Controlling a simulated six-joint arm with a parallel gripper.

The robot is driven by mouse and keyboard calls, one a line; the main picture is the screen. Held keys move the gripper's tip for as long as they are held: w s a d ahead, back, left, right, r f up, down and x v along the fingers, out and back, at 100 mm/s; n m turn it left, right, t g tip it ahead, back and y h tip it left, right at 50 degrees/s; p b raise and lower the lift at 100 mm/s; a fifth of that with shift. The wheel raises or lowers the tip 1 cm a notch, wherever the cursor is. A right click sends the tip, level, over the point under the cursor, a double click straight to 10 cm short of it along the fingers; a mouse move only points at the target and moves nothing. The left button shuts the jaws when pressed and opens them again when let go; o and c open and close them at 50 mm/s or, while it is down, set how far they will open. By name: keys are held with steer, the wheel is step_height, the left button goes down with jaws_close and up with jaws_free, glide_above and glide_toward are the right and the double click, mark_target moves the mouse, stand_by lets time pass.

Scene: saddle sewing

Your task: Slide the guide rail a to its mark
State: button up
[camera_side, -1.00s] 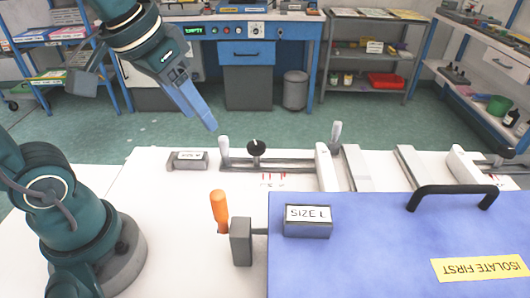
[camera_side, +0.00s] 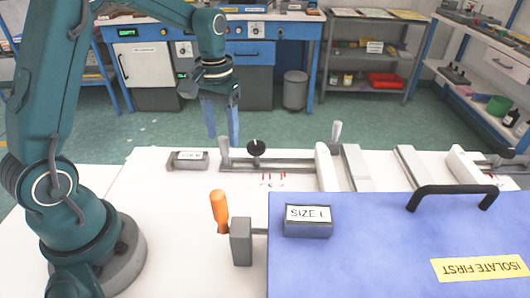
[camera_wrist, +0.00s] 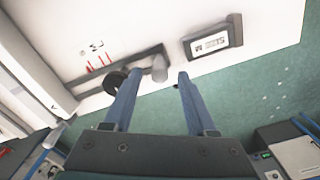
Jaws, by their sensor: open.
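A slotted track (camera_side: 285,164) with a black knob (camera_side: 256,147) lies along the table's back edge, with a white guide bar (camera_side: 325,168) across its right part. Which part is guide rail a is not labelled. Red marks (camera_side: 272,180) are in front of the track; they also show in the wrist view (camera_wrist: 98,62). A grey upright handle (camera_side: 224,153) stands at the track's left end. My gripper (camera_side: 221,140) is open and empty, pointing down at this handle. In the wrist view, the handle (camera_wrist: 159,69) appears between the fingertips (camera_wrist: 160,78); contact cannot be told.
A labelled grey block (camera_side: 189,160) sits just left of the handle. A second grey handle (camera_side: 336,133) stands near the guide bar. In front are an orange-handled lever (camera_side: 219,207), a SIZE L block (camera_side: 307,221) and a blue panel (camera_side: 380,250) with a black handle.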

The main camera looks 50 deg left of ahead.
steer(key=shift+f, duration=1.25)
jaws_close()
steer(key=shift+s+a, duration=1.15)
jaws_free()
